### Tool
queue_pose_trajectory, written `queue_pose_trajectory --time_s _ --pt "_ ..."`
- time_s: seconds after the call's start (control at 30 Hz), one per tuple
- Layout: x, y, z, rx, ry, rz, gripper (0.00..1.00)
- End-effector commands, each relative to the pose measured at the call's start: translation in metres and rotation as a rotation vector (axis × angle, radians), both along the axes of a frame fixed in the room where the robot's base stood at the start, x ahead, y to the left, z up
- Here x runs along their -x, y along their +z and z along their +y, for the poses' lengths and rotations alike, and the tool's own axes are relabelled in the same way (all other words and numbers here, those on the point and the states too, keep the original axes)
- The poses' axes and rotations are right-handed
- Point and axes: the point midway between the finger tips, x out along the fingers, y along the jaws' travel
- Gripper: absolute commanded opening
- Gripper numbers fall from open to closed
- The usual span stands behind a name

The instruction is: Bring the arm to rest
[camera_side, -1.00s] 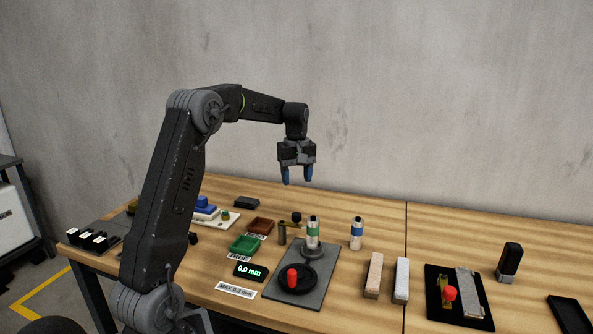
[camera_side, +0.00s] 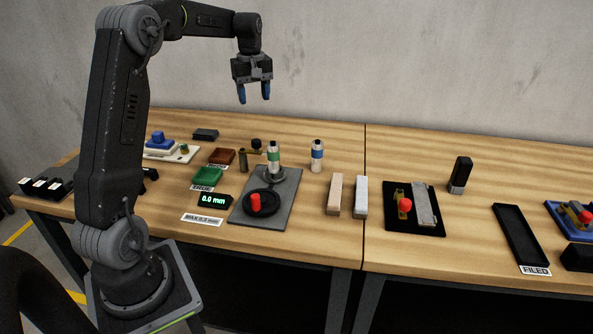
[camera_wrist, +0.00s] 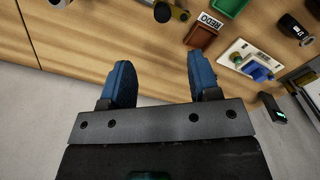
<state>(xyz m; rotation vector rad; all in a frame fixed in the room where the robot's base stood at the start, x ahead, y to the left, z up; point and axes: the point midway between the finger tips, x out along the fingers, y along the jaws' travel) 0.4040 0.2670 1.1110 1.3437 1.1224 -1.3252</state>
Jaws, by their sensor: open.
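My gripper (camera_side: 254,92) hangs in the air above the back of the wooden bench (camera_side: 300,245), with its blue fingers pointing down. In the wrist view my gripper (camera_wrist: 160,85) has its two blue fingers spread apart, with nothing between them but bench surface behind. It is open and empty and touches nothing. My arm stands bent upright at the left of the side view.
Below my gripper are a grey plate (camera_side: 285,205) with a dial stand and red knob, a brown tray (camera_side: 222,156), a green tray (camera_side: 207,177) and a bottle (camera_side: 317,156). Two blocks, a black vice tray (camera_side: 410,228) and a FILED tray (camera_side: 520,235) lie right.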

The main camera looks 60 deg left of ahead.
Motion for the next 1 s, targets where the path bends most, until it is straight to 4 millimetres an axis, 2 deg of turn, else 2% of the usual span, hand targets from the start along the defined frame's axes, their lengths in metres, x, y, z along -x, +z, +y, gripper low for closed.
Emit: queue_pose_trajectory --time_s 0.17,0.27,0.4,0.6,0.7,0.8,0.9,1.0 --pt "0.008 0.031 -0.069 -0.05 -0.213 -0.061 0.56" --pt "0.024 0.047 -0.12 -0.09 -0.386 -0.107 0.56" --pt "0.057 0.057 -0.185 -0.145 -0.629 -0.172 0.56" --pt "0.12 0.051 -0.259 -0.23 -0.969 -0.271 0.56" --pt "0.151 0.04 -0.284 -0.272 -1.121 -0.318 0.56" --pt "0.175 0.028 -0.301 -0.306 -1.24 -0.356 0.56" --pt "0.191 0.018 -0.31 -0.328 -1.32 -0.381 0.56" --pt "0.199 0.013 -0.315 -0.342 -1.36 -0.396 0.56"
